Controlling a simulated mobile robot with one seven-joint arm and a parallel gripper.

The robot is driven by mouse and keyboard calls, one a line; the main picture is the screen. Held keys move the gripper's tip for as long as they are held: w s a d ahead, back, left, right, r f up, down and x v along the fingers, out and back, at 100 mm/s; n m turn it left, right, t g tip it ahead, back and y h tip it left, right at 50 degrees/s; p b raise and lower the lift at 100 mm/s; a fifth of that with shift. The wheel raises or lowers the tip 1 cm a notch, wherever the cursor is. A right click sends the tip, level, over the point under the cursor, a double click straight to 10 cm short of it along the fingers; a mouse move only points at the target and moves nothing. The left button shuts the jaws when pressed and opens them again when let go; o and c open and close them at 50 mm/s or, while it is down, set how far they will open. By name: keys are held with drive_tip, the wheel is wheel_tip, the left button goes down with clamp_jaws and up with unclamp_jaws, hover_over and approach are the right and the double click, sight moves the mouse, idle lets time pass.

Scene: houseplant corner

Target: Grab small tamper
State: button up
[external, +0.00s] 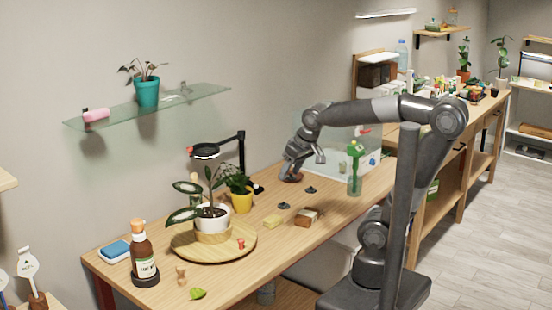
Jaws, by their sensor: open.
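My gripper (289,172) is open and points down, low over the far part of the wooden workbench (330,207). A small brown object (295,178) is right at or just below the fingertips; it is partly hidden, and I cannot tell whether the fingers touch it. A small light wooden piece (181,275), shaped like a tamper, stands at the near left of the bench, far from my gripper. From this view I cannot tell for sure which of these is the small tamper.
Two small dark pieces (284,206) (310,190), a yellow block (272,221) and a brown block (308,217) lie mid-bench. A round wooden tray (185,251) holds a potted plant (213,216). A green bottle (356,172) stands right of my gripper. A glass shelf (205,97) hangs above.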

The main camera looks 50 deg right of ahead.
drive_tip(key=w+a+f+g, duration=0.1)
drive_tip(key=w+a, duration=0.7)
drive_tip(key=a, duration=0.3)
hover_over(181, 267)
drive_tip(key=shift+g+h, duration=0.3)
drive_tip(key=shift+g, duration=0.1)
drive_tip(key=f, duration=0.8)
drive_tip(key=s+f, duration=0.1)
drive_tip(key=f, duration=0.2)
drive_tip(key=shift+d+f, duration=0.25)
drive_tip(key=shift+f, duration=0.15)
drive_tip(key=x, duration=0.5)
drive_tip(key=shift+s+a+f, duration=0.15)
drive_tip(key=shift+a+f, duration=0.05)
drive_tip(key=shift+a, duration=0.2)
drive_tip(key=shift+s+d+x, duration=0.1)
drive_tip(key=shift+s+x, duration=0.05)
drive_tip(key=shift+x, duration=1.35)
drive_tip(key=shift+s+d+x, duration=0.1)
drive_tip(key=shift+s+x, duration=0.05)
drive_tip(key=shift+x, duration=1.35)
drive_tip(key=shift+f, duration=0.1)
drive_tip(key=shift+c, duration=0.3)
drive_tip(key=c, duration=1)
